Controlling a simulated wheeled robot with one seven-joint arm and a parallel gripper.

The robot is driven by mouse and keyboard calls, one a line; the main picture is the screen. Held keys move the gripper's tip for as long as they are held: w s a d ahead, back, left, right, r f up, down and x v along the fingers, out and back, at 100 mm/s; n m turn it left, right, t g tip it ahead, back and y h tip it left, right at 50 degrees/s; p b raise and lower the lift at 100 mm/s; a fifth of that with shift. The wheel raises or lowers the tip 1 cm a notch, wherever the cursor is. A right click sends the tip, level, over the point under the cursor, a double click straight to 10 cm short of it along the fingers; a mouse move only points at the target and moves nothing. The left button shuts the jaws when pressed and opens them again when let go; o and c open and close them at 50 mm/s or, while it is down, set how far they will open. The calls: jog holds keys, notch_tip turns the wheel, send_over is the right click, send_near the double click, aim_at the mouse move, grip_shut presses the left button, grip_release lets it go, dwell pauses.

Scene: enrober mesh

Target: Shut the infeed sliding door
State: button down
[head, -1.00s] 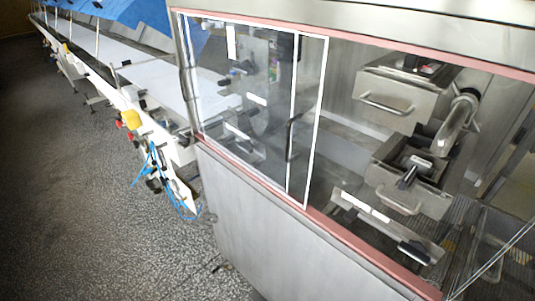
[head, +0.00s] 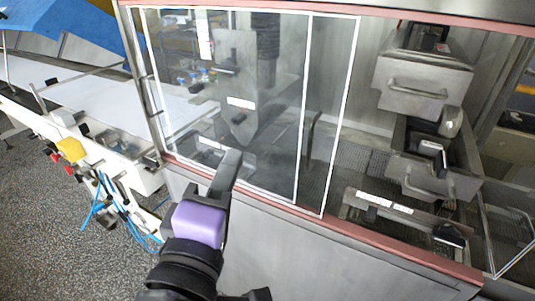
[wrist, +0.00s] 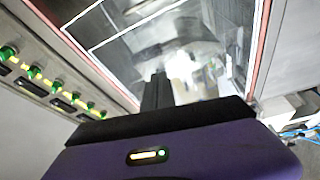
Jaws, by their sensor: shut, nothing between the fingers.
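The infeed sliding door is a clear pane with white edging (head: 303,110); two overlapping framed panes cover the left part of the machine's front opening, and the right part is open. A dark upright handle (head: 308,132) shows near the panes' right side. My gripper (head: 232,158) is shut and empty, in front of the lower part of the panes, left of the handle. I cannot tell whether it touches the glass. In the wrist view my shut fingers (wrist: 157,85) point towards the glass, with white frame lines (wrist: 120,25) at upper left.
Steel hoppers with handles (head: 425,88) and a mesh belt (head: 350,165) show inside the opening. A reddish rail (head: 400,250) runs along its lower edge. A white conveyor (head: 90,85) stands at left. Green-lit buttons (wrist: 40,75) line a panel in the wrist view.

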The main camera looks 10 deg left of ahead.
aim_at(304, 140)
jog(key=w+d+f+h, duration=0.1)
jog(key=w, duration=0.2)
jog(key=w+d+f+g+h+p, duration=0.1)
jog(key=w+d, duration=0.1)
jog(key=w, duration=0.1)
jog(key=w+d+h, duration=0.1)
jog(key=w+d, duration=0.1)
jog(key=w, duration=0.2)
jog(key=shift+d+f+g, duration=0.25)
jog(key=shift+f+g, duration=0.05)
jog(key=shift+f, duration=0.1)
jog(key=shift+s+d+p, duration=0.6)
jog(key=shift+s+d, duration=0.25)
jog(key=shift+d, duration=0.25)
jog(key=shift+s+d+f, duration=0.1)
jog(key=shift+s+d, duration=0.25)
jog(key=shift+d, duration=0.25)
